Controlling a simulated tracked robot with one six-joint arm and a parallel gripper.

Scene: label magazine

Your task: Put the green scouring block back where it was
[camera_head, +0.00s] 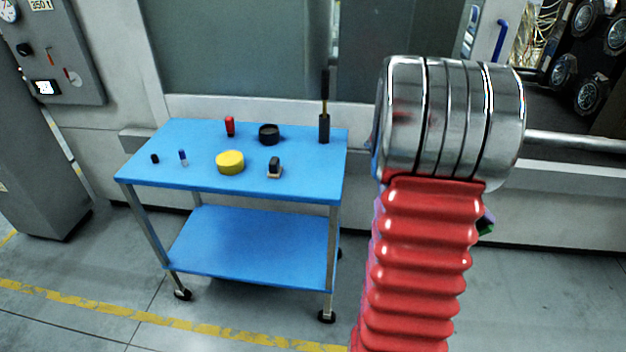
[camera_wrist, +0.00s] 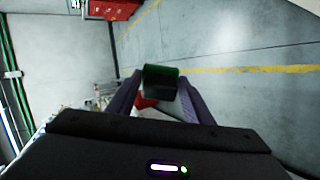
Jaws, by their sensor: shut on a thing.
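The green scouring block (camera_wrist: 161,71) is held between the two fingers of my gripper (camera_wrist: 160,84) in the wrist view. Its top face looks green and the side toward the camera is dark. The fingers close on it from both sides, with open floor beyond. In the head view only a small green corner of the block (camera_head: 486,226) shows at the right edge of my red arm. The arm hides the rest of the block and most of the gripper there.
A blue two-shelf trolley (camera_head: 190,132) stands left of my arm. Its top carries a yellow round piece (camera_head: 230,162), a black round piece (camera_head: 269,134), a red piece (camera_head: 229,126), a tall black-handled tool (camera_head: 324,125) and several small items. Its lower shelf (camera_head: 250,247) is bare.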

